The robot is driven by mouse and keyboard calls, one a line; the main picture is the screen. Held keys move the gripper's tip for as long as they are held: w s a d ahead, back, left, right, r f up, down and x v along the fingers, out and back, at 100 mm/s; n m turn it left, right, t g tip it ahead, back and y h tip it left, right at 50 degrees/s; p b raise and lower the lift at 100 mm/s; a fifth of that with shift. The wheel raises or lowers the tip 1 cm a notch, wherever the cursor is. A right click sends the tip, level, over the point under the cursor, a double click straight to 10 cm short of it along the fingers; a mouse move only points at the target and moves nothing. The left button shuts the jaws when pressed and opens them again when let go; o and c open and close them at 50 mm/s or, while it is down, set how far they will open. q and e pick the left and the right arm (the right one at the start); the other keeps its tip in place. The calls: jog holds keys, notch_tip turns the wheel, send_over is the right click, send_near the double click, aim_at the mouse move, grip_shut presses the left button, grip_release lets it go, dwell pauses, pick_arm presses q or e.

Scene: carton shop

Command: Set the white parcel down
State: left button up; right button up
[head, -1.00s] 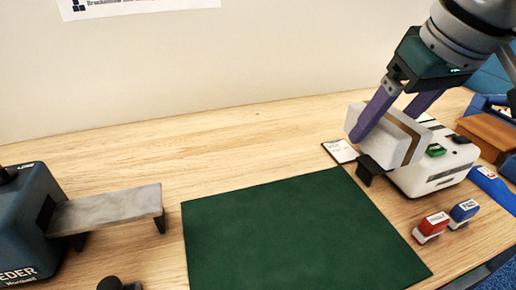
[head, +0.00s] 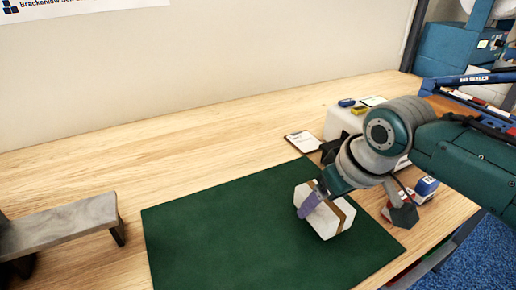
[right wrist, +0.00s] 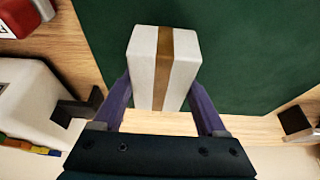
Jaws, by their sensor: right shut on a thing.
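The white parcel (head: 329,221) is a small white box with a brown tape band. My right gripper (head: 318,203) is shut on it, with purple fingers on its two sides. In the head view it is over the right part of the green mat (head: 230,230). The right wrist view also shows the parcel (right wrist: 147,68) between the two fingers (right wrist: 160,98), with the mat (right wrist: 240,40) behind it. I cannot tell whether the parcel touches the mat. My left gripper is not in view.
A white machine (head: 342,121) stands behind my right arm, with a small card (head: 302,142) beside it. Stamps (head: 427,187) sit right of the mat, partly behind my arm. A grey bench-like platform (head: 70,225) is at the left. The mat's left and middle are clear.

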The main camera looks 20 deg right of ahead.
jog(key=shift+f, duration=0.7)
jog(key=shift+f, duration=0.25)
jog(key=o, duration=1.5)
jog(key=shift+r, duration=0.15)
